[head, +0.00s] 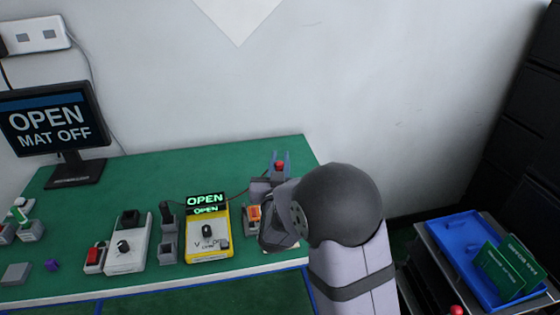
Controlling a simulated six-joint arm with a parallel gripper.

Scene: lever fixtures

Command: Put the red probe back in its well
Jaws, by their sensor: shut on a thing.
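The rest of the probe is hidden by the gripper. A thin lead runs from it toward the yellow meter (222,243), whose display reads OPEN. A grey block with an orange top (253,213) stands right of the meter, partly hidden by my arm. I cannot tell whether it is the red probe's well. A dark probe stands in a grey holder (168,248) left of the meter.
A white box with a black knob (125,256) and a red-switch block (94,260) stand left. A monitor (52,124) reads OPEN, MAT OFF. The mat's back middle (150,180) is clear. A blue tray (462,237) with green boards stands right, off the bench.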

